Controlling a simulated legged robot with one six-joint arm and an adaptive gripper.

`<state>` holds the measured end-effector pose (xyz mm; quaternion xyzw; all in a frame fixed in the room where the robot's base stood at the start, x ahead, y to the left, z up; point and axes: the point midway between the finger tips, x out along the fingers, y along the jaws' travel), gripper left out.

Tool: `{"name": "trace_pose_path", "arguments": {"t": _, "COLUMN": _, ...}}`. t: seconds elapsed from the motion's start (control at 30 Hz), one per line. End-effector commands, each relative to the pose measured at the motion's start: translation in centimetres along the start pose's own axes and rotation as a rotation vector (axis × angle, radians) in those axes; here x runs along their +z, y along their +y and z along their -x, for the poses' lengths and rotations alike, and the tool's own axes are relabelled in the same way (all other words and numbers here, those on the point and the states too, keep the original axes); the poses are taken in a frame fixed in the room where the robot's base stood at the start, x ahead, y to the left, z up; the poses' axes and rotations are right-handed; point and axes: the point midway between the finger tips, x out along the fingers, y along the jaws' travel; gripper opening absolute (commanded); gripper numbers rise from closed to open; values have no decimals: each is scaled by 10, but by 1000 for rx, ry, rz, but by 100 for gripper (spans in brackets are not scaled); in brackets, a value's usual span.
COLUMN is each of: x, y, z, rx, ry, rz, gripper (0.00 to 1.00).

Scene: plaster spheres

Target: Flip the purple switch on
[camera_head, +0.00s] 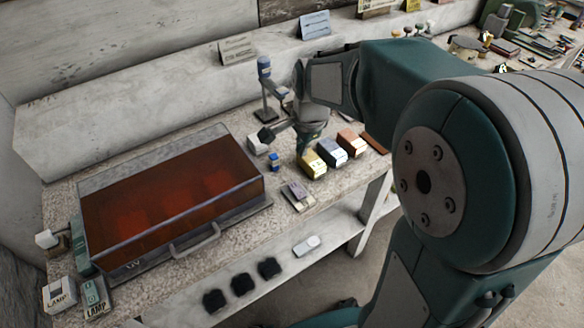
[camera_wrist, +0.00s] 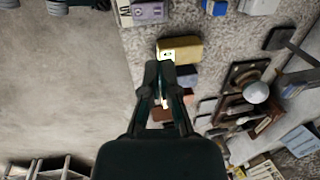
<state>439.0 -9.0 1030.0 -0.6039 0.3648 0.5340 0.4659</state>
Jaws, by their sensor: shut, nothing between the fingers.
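A small lavender-purple block with a pale label (camera_head: 298,196), which looks like the purple switch, lies near the front edge of the table. It also shows at the top of the wrist view (camera_wrist: 150,11), partly cut off. Whether it is on or off cannot be told. My gripper (camera_head: 303,151) points down over the table, behind and above the purple block, close to a yellow block (camera_head: 313,165). In the wrist view my gripper (camera_wrist: 162,72) is shut and empty, its tips overlapping the yellow block (camera_wrist: 183,49). The purple block is clear of the fingers.
Blue-grey (camera_head: 332,153) and orange (camera_head: 353,142) blocks sit in a row beyond the yellow one. A small blue jar (camera_head: 274,162) stands left of them. A large box with a dark red window (camera_head: 170,203) fills the table's left. A stand (camera_head: 265,90) rises behind.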

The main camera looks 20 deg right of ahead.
Motion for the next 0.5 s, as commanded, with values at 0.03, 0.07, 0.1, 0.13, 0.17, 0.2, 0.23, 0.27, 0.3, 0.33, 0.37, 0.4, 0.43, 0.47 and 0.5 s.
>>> {"name": "trace_pose_path", "arguments": {"t": 0.03, "x": 1, "y": 0, "z": 0, "rx": 0, "ry": 0, "rz": 1, "gripper": 0}}
{"name": "trace_pose_path", "arguments": {"t": 0.07, "x": 1, "y": 0, "z": 0, "rx": 0, "ry": 1, "rz": 1, "gripper": 0}}
{"name": "trace_pose_path", "arguments": {"t": 0.1, "x": 1, "y": 0, "z": 0, "rx": 0, "ry": 1, "rz": 2, "gripper": 0}}
{"name": "trace_pose_path", "arguments": {"t": 0.13, "x": 1, "y": 0, "z": 0, "rx": 0, "ry": 1, "rz": 2, "gripper": 0}}
{"name": "trace_pose_path", "arguments": {"t": 0.17, "x": 1, "y": 0, "z": 0, "rx": 0, "ry": 1, "rz": 2, "gripper": 0}}
{"name": "trace_pose_path", "arguments": {"t": 0.2, "x": 0, "y": 0, "z": 0, "rx": 0, "ry": 0, "rz": 2, "gripper": 0}}
{"name": "trace_pose_path", "arguments": {"t": 0.23, "x": 0, "y": 0, "z": 0, "rx": 0, "ry": 0, "rz": 2, "gripper": 0}}
{"name": "trace_pose_path", "arguments": {"t": 0.27, "x": 0, "y": 0, "z": -1, "rx": 0, "ry": -1, "rz": 2, "gripper": 0}}
{"name": "trace_pose_path", "arguments": {"t": 0.3, "x": 0, "y": 0, "z": -3, "rx": 1, "ry": -1, "rz": 2, "gripper": 0}}
{"name": "trace_pose_path", "arguments": {"t": 0.33, "x": 0, "y": 0, "z": -5, "rx": 2, "ry": -1, "rz": 3, "gripper": 0}}
{"name": "trace_pose_path", "arguments": {"t": 0.37, "x": 0, "y": 0, "z": -7, "rx": 3, "ry": -1, "rz": 3, "gripper": 0}}
{"name": "trace_pose_path", "arguments": {"t": 0.4, "x": -1, "y": 0, "z": -12, "rx": 3, "ry": -2, "rz": 3, "gripper": 0}}
{"name": "trace_pose_path", "arguments": {"t": 0.43, "x": -1, "y": 1, "z": -16, "rx": 3, "ry": -2, "rz": 3, "gripper": 0}}
{"name": "trace_pose_path", "arguments": {"t": 0.47, "x": -1, "y": 1, "z": -21, "rx": 5, "ry": -3, "rz": 3, "gripper": 0}}
{"name": "trace_pose_path", "arguments": {"t": 0.5, "x": -1, "y": 1, "z": -28, "rx": 5, "ry": -3, "rz": 3, "gripper": 0}}
